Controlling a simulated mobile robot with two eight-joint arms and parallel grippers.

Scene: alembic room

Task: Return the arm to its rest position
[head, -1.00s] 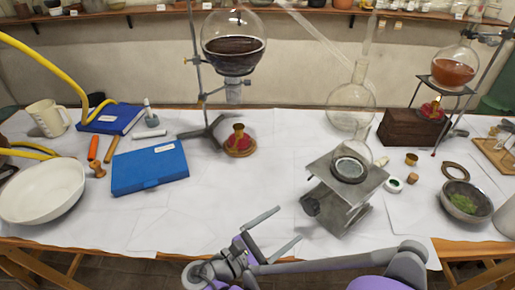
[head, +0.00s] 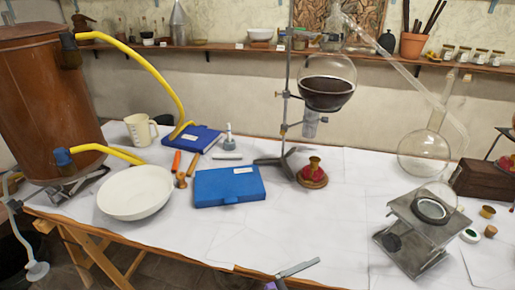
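One grey finger of my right gripper (head: 298,268) shows at the bottom edge, just in front of the table. The rest of that gripper and its arm are below the picture. Nothing shows held at the visible fingertip. Whether the fingers are spread is hidden. My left gripper is not in view.
The white-covered table (head: 290,235) has bare cloth near the finger. A metal stand (head: 425,235) is right of it, and a blue case (head: 229,186) and white bowl (head: 136,192) are left. A copper tank (head: 50,95) is far left.

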